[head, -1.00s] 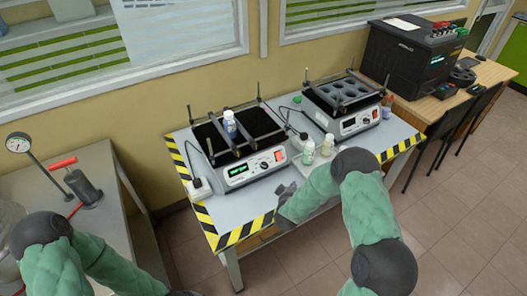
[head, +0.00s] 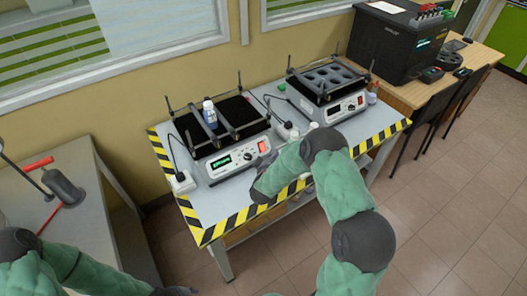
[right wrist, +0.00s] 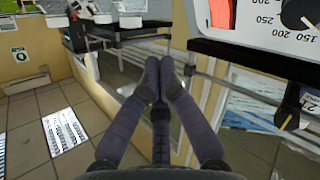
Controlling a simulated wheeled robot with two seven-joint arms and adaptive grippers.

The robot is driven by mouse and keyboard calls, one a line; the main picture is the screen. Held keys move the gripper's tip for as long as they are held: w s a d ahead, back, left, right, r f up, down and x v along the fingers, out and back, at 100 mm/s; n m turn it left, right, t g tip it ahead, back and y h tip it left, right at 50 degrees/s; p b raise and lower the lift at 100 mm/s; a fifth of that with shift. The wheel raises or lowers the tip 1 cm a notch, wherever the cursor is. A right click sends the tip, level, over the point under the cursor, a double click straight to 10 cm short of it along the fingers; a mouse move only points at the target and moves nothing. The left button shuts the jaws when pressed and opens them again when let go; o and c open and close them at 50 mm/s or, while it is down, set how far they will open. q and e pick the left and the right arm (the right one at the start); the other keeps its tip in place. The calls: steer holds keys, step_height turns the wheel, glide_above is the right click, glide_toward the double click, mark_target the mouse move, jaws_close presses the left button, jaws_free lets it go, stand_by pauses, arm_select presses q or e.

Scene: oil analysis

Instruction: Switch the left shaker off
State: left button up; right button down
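The left shaker (head: 233,160) stands on the table with its green display (head: 221,162) lit. Its red switch (head: 264,146) is at the right end of the front panel; the red switch also shows at the top of the right wrist view (right wrist: 220,13), beside a dial (right wrist: 300,14). A small blue-and-white bottle (head: 210,114) stands on its platform. My right gripper (head: 257,194) is in front of the panel, apart from the switch. In the right wrist view its fingers (right wrist: 159,62) are together and empty. Only part of my left gripper (head: 175,291) shows at the bottom edge.
A white power socket (head: 183,182) is left of the left shaker. Striped tape (head: 235,219) edges the table.

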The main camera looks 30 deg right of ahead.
mark_target(262, 147)
steer(key=shift+w+a+f+b, duration=0.1)
steer(key=shift+w+f+b, duration=0.65)
steer(key=shift+w, duration=0.3)
steer(key=shift+w+a+f+b, duration=0.1)
steer(key=shift+w+f+b, duration=0.6)
steer(key=shift+w, duration=0.3)
steer(key=shift+w+a+f+b, duration=0.1)
steer(key=shift+w+f+b, duration=0.65)
steer(key=shift+w, duration=0.3)
steer(key=shift+w+f, duration=0.2)
steer(key=shift+w, duration=0.15)
steer(key=shift+w+f+b, duration=0.15)
steer(key=shift+w+b, duration=0.1)
steer(key=shift+b, duration=0.1)
steer(key=shift+s, duration=0.1)
steer(key=shift+s+r+p, duration=0.4)
steer(key=shift+s+p, duration=0.15)
